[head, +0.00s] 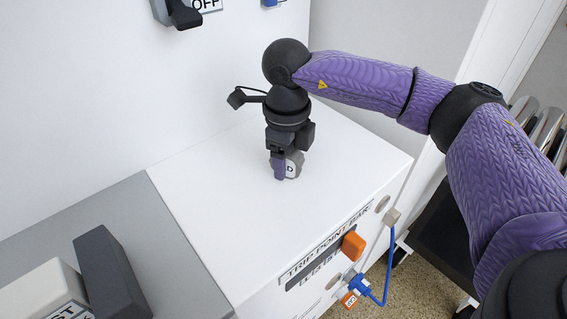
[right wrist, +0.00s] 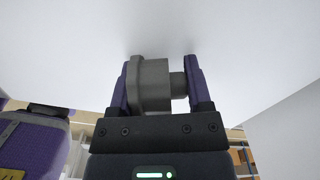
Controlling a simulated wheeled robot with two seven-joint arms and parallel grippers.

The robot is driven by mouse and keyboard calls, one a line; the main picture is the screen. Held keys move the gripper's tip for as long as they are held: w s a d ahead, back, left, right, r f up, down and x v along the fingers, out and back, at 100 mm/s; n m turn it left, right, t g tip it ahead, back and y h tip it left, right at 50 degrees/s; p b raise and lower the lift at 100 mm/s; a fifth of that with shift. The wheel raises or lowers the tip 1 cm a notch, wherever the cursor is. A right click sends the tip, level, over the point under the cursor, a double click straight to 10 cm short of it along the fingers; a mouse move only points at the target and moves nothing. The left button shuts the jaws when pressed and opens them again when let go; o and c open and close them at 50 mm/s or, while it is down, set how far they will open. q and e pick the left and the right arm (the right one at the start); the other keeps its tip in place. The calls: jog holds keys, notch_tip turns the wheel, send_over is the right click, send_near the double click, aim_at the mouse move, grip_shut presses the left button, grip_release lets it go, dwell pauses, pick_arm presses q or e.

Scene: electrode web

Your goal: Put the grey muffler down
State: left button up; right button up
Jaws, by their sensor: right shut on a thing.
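The grey muffler (right wrist: 152,86) is a short stepped cylinder between the two purple fingers of my right gripper (right wrist: 162,84) in the right wrist view. In the head view the muffler (head: 293,166) shows a white face with a letter D. My right gripper (head: 284,163) points down and is shut on it, over the white top (head: 230,190) of the cabinet. The muffler is at or very near that surface; I cannot tell if it touches. My left gripper is not in view.
A grey panel (head: 70,215) with a dark block (head: 108,275) lies at the left. An orange knob (head: 353,245) and a blue cable (head: 389,265) are on the cabinet front. A black switch handle (head: 184,14) is on the back wall. The white top around the muffler is clear.

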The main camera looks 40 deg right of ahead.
jog(key=shift+r, duration=0.1)
jog(key=o, duration=1.2)
jog(key=shift+o, duration=0.2)
jog(key=shift+r+p, duration=3.35)
jog(key=shift+r, duration=2.7)
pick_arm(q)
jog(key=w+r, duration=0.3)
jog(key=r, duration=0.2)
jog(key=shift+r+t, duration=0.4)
